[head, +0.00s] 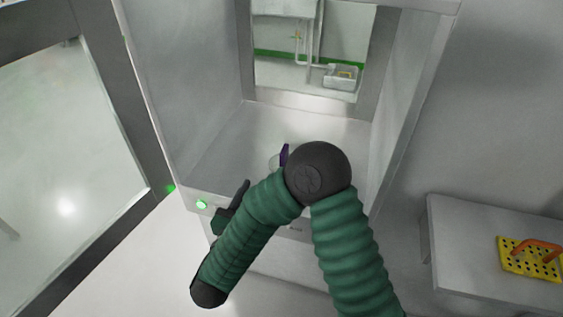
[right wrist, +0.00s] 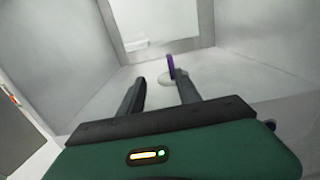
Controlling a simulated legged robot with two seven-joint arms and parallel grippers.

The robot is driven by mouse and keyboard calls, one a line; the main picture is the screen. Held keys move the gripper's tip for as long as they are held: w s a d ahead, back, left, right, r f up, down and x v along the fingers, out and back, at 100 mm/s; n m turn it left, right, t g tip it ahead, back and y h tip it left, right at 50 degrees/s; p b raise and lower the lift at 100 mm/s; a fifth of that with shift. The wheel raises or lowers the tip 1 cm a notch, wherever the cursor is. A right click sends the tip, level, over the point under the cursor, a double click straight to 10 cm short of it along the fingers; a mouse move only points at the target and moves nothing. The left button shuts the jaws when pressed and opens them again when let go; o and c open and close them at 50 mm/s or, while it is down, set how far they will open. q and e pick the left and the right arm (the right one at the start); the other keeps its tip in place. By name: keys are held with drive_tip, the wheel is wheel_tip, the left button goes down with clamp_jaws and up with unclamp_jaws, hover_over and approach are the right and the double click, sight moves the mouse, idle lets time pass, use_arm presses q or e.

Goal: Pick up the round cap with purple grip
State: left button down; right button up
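The round cap's upright purple grip (head: 284,155) shows on the floor of the open pass-through chamber in the head view, partly hidden by my right arm. Beside it a bit of pale disc shows. In the right wrist view the purple grip (right wrist: 170,67) stands beyond my fingertips, near the right finger, with a faint pale round shape around it. My right gripper (right wrist: 160,80) is open, its two dark fingers apart with nothing between them. In the head view the dark right gripper (head: 238,199) is at the chamber's front edge, left of the cap. My left gripper is not in view.
The chamber (head: 215,165) has side walls and a back window. A glass door frame (head: 115,120) stands at left. A shelf (head: 455,240) at right bears a yellow perforated item (head: 520,262).

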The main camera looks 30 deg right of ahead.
approach(283, 149)
drive_tip(key=x, duration=0.6)
drive_tip(key=shift+s+d+f+p, duration=0.35)
drive_tip(key=shift+f, duration=0.05)
drive_tip(key=shift+w+d, duration=0.25)
drive_tip(key=shift+d, duration=0.05)
drive_tip(key=w, duration=0.2)
drive_tip(key=shift+w+d+r, duration=0.25)
drive_tip(key=shift+w, duration=0.1)
drive_tip(key=shift+d+f, duration=0.25)
drive_tip(key=shift+d, duration=0.5)
drive_tip(key=shift+d+f, duration=0.1)
drive_tip(key=shift+d, duration=0.25)
drive_tip(key=shift+c, duration=1)
drive_tip(key=shift+d, duration=0.15)
drive_tip(key=shift+c, duration=2.4)
drive_tip(key=shift+a, duration=0.35)
clamp_jaws()
drive_tip(key=shift+a+r, duration=0.25)
drive_tip(key=shift+a, duration=0.25)
drive_tip(key=shift+d+f, duration=0.2)
drive_tip(key=shift+d, duration=0.4)
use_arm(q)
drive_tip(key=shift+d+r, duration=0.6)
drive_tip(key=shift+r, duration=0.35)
use_arm(e)
drive_tip(key=shift+a+r, duration=0.15)
drive_tip(key=shift+a, duration=0.25)
